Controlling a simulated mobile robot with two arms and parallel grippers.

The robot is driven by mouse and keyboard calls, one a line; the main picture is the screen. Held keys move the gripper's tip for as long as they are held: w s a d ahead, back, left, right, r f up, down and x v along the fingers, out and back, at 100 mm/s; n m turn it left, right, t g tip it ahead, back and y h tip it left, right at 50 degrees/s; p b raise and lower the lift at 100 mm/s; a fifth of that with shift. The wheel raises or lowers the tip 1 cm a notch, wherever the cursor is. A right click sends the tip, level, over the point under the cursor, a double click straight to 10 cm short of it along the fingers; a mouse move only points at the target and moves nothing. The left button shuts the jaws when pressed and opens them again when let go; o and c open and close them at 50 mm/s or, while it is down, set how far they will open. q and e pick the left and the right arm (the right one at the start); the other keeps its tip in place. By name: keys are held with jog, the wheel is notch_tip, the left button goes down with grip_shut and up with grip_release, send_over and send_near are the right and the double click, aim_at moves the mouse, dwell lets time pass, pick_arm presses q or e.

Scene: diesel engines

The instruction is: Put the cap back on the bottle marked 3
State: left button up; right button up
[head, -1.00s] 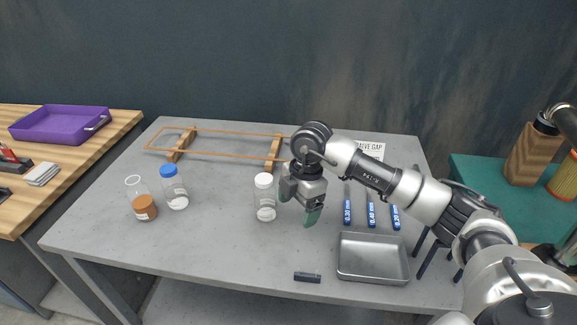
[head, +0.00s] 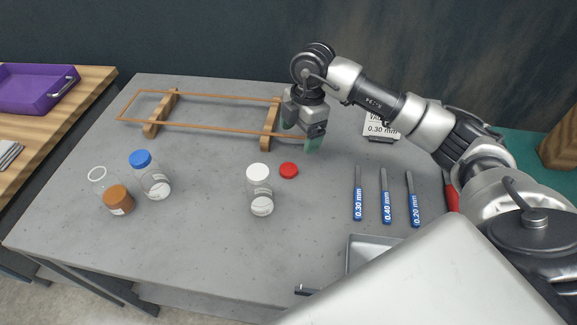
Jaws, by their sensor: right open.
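A red cap (head: 288,170) lies on the grey table, just right of the white-capped bottle (head: 261,190). A clear bottle with an open rim and brown contents (head: 117,200) stands at the left. A blue-capped clear bottle (head: 152,176) stands beside it. The bottles' labels are too small to read, so I cannot tell which is marked 3. My right gripper (head: 301,133) is open and empty, pointing down behind the red cap and apart from it, near the right end of the wooden rack. My left gripper is out of view.
A wooden rack (head: 157,114) spans the back of the table (head: 205,236). Blue-handled feeler gauges (head: 385,196), a sign (head: 379,125) and a metal tray (head: 362,252), partly hidden, are at the right. The front middle is mostly clear.

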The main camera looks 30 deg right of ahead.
send_over(289, 168)
jog(key=d, duration=0.2)
jog(key=f, duration=0.5)
jog(key=shift+s+a+p, duration=0.15)
jog(key=shift+s+p, duration=0.05)
jog(key=shift+p, duration=0.15)
jog(key=shift+f, duration=0.3)
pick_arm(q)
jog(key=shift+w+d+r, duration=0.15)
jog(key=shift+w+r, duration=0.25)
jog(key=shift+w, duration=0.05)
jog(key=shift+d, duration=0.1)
pick_arm(e)
jog(key=shift+f, duration=0.1)
jog(key=shift+a+f, duration=0.25)
jog(key=shift+f, duration=0.1)
jog(key=f, duration=0.1)
jog(key=a+f+p, duration=0.1)
jog(key=f, duration=0.1)
jog(key=shift+w+f, duration=0.2)
jog(key=shift+f, duration=0.4)
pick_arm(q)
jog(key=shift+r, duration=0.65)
